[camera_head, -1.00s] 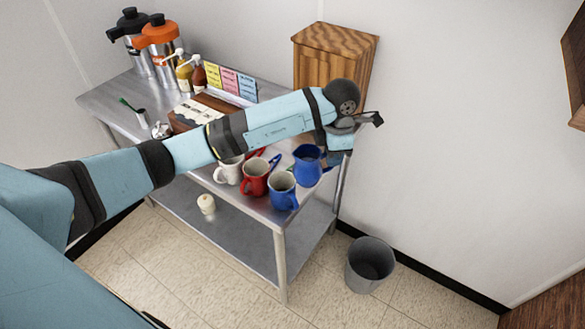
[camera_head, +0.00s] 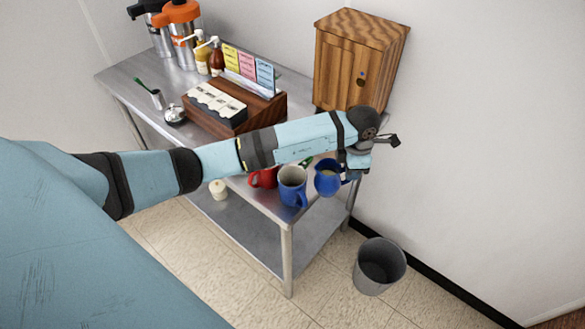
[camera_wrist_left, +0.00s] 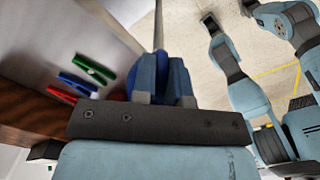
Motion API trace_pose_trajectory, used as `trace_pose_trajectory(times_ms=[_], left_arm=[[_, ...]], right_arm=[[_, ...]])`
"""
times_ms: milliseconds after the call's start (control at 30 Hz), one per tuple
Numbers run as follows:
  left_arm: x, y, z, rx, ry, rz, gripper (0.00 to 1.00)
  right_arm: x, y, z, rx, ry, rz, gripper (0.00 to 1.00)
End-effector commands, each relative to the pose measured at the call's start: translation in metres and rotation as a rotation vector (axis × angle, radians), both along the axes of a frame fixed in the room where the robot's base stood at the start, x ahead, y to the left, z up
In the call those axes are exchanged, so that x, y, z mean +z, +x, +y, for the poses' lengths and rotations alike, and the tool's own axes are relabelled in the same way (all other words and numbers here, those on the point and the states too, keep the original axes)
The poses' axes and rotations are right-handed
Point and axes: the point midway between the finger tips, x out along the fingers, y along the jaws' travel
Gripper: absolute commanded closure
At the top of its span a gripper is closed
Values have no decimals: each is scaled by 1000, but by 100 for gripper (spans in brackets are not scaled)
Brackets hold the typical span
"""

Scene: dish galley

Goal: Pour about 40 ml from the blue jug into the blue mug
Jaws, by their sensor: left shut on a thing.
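The blue jug (camera_head: 327,181) is at the right end of the metal table, its mouth showing a pale content. My left gripper (camera_head: 351,173) is at its right side and shut on it. I cannot tell whether the jug is clear of the tabletop. The blue mug (camera_head: 291,189) stands upright just left of the jug, its handle to the front right; no liquid can be made out in it. In the left wrist view my left gripper (camera_wrist_left: 163,78) covers most of the jug (camera_wrist_left: 132,84).
A red mug (camera_head: 262,179) stands left of the blue mug, partly behind my arm. A wooden box (camera_head: 270,112) and a wooden cabinet (camera_head: 355,65) are behind. A grey bin (camera_head: 379,267) stands on the floor. Green, blue and red clips (camera_wrist_left: 77,80) show in the wrist view.

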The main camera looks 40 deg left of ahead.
Motion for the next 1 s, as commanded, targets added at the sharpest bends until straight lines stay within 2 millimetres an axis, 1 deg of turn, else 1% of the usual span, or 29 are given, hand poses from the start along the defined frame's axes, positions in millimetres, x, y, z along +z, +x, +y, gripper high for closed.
trace_pose_trajectory(times_ms=[33,233,367,400,433,467,667,767,1000], left_arm=[[7,-1,1,0,-9,-7,100],[35,-5,6,1,-64,-50,100],[61,-10,11,1,-121,-94,100],[71,-11,13,1,-141,-112,100],[68,-13,15,2,-157,-121,100],[70,-15,17,2,-172,-132,100],[93,-22,29,1,-273,-214,100],[95,-28,34,3,-326,-252,100],[109,-41,50,3,-449,-349,100]], right_arm=[[6,0,0,1,-1,-1,0],[24,2,-3,-3,-5,-8,0],[38,2,-5,-7,-10,-9,0],[43,2,-6,-8,-11,-9,0],[38,2,-6,-11,-11,-9,0],[38,1,-6,-11,-10,-10,0],[39,-1,-7,-15,-11,-2,0],[33,-2,-7,-16,-10,-1,0],[25,-2,-6,-16,-7,-1,0]])
